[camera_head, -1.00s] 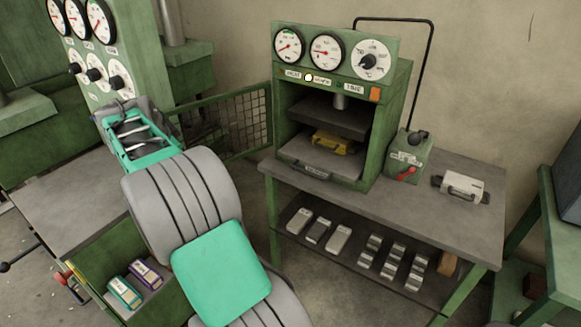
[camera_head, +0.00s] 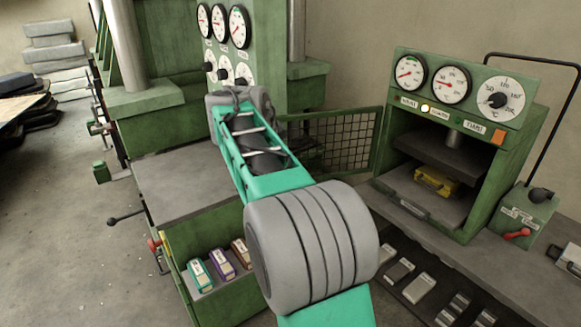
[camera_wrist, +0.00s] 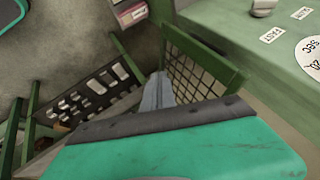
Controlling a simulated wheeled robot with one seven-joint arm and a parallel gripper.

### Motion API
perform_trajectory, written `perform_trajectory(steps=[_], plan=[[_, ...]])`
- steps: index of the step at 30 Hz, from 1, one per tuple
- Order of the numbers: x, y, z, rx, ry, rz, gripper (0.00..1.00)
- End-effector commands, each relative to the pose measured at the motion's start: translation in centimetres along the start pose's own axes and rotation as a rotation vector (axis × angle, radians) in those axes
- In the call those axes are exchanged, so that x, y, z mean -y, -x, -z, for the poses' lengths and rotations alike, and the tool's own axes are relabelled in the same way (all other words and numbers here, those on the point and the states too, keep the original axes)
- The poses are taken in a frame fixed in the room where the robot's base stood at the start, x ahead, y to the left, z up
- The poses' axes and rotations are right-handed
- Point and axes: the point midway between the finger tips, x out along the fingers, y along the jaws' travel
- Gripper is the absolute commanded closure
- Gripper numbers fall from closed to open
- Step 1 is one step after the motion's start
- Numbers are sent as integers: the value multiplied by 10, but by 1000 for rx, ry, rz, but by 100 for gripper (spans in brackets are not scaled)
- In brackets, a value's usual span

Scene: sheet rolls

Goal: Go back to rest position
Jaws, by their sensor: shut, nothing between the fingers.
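My arm reaches forward through the middle of the head view, in front of the left press. My gripper is not seen in the head view. In the wrist view my gripper (camera_wrist: 157,92) shows as narrow grey fingers beyond the teal and dark wrist edge. The fingers are together with nothing between them. They point toward a green mesh guard, apart from anything held.
The mesh guard (camera_head: 343,139) stands between the left press and the small green press (camera_head: 457,148). A yellow block (camera_head: 436,181) sits inside the small press. A grey bench top (camera_head: 185,186) lies left of my arm. Open floor (camera_head: 60,240) is at far left.

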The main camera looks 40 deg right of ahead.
Motion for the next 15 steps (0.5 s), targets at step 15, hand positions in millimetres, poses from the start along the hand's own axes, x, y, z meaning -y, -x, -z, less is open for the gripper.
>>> perform_trajectory(steps=[15], plan=[[4, 42, -4, 5, 190, 6, 100]])
